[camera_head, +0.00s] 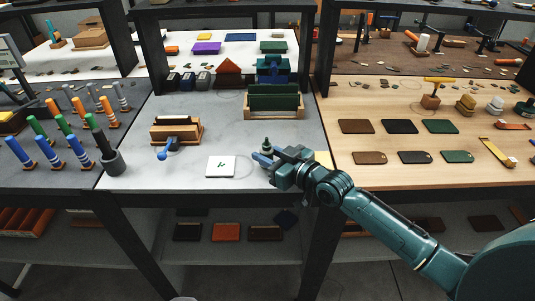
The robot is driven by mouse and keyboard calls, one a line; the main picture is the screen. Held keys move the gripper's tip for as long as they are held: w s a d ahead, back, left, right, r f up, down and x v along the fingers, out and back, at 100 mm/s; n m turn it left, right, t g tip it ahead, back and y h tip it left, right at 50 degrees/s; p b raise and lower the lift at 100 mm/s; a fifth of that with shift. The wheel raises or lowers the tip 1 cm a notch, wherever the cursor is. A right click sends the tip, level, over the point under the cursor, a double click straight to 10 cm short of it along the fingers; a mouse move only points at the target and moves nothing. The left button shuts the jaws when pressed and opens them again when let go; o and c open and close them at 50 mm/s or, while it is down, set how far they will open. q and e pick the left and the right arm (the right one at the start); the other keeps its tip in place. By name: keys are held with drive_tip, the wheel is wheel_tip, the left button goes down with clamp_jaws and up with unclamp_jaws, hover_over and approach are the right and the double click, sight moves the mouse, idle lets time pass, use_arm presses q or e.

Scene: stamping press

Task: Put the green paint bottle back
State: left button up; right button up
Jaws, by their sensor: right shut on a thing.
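My right gripper (263,157) reaches in from the lower right, low over the grey table (135,185) near its front edge. It is shut on a small dark green bottle (266,144), whose top sticks up above the fingers. The lower part of the bottle is hidden by the jaws, and I cannot tell whether it touches the table. A white card (220,167) with a small green mark lies just left of the gripper. My left gripper is not in view.
A wooden press (176,130) with a blue-knobbed handle stands left of the gripper. A wooden rack (273,113) with green boards stands behind it. Tags lie on the wooden table (390,141) at right.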

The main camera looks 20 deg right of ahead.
drive_tip(key=o, duration=1)
drive_tip(key=shift+r, duration=0.15)
drive_tip(key=shift+s+d, duration=0.2)
drive_tip(key=shift+s, duration=0.05)
drive_tip(key=v, duration=1.1)
drive_tip(key=shift+s+d, duration=0.1)
drive_tip(key=shift+s, duration=0.05)
